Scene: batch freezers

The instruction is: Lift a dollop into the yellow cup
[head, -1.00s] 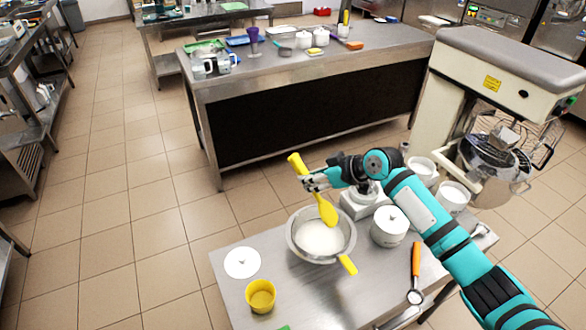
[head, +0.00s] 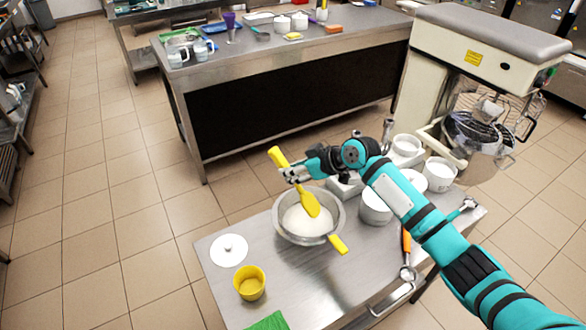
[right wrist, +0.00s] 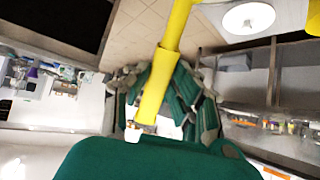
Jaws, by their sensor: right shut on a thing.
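My right gripper (head: 293,174) is shut on the handle of a yellow spatula-like tool (head: 311,203). The tool is tilted, its broad head pointing down inside the outline of a metal bowl (head: 336,227). The bowl holds a white mass (head: 300,222); I cannot tell whether the head touches it. In the right wrist view the yellow handle (right wrist: 157,90) runs between the dark green fingers. The yellow cup (head: 250,285) stands upright on the table, left of and nearer than the bowl. My left gripper is out of view.
A white disc-shaped lid (head: 229,250) lies behind the cup. A yellow handle (head: 338,245) sticks out at the bowl's front right. White containers (head: 375,208) and an orange-handled tool (head: 407,245) are to the right. A green item (head: 268,321) lies at the front edge.

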